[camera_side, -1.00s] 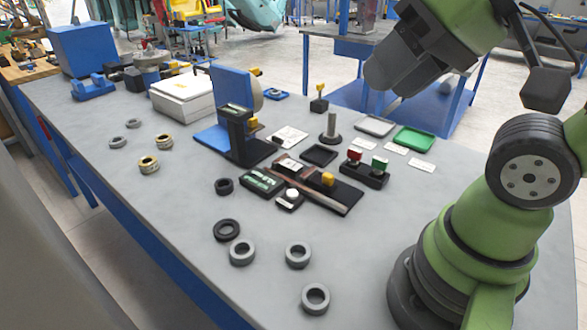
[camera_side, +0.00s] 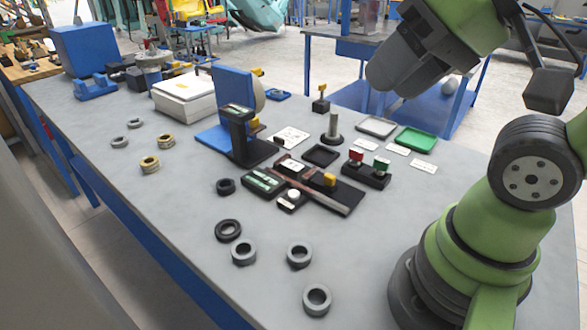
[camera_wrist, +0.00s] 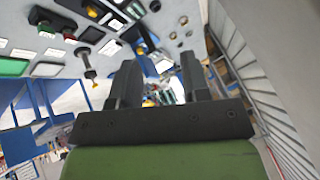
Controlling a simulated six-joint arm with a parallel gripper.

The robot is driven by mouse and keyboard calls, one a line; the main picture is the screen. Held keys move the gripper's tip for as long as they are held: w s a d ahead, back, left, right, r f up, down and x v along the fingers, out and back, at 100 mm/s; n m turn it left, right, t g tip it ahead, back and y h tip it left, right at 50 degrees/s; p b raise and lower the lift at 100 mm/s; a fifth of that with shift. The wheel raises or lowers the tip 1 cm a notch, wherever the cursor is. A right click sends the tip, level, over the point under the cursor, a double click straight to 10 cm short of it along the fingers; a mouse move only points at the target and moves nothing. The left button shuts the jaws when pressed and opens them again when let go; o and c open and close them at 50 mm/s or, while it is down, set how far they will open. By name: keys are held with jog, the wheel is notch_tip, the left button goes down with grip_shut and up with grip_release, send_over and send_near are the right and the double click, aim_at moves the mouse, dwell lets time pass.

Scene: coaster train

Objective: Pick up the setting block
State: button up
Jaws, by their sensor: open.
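My gripper (camera_wrist: 160,78) shows in the wrist view as two dark fingers, apart, with nothing held between them. It is raised away from the bench, and its fingers do not show in the side view. No part is plainly marked as the setting block. A dark slide with a yellow piece (camera_side: 329,179) lies mid-bench beside a display box (camera_side: 264,181) and a small black unit with a white round top (camera_side: 292,197). I cannot tell which is the setting block.
A blue and black stand (camera_side: 240,130), a grey post (camera_side: 333,128), a black tray (camera_side: 321,155), a grey tray (camera_side: 377,127), a green tray (camera_side: 414,139) and a red and green button box (camera_side: 366,174) crowd mid-bench. Several rings (camera_side: 299,255) lie in front.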

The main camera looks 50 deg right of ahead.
jog(key=n+g+h, duration=0.2)
jog(key=n+g, duration=0.2)
jog(key=g, duration=0.3)
send_over(294, 165)
notch_tip(294, 165, down, 20)
notch_tip(294, 165, down, 3)
jog(key=shift+s+f, duration=0.15)
jog(key=shift+f, duration=3.2)
grip_shut()
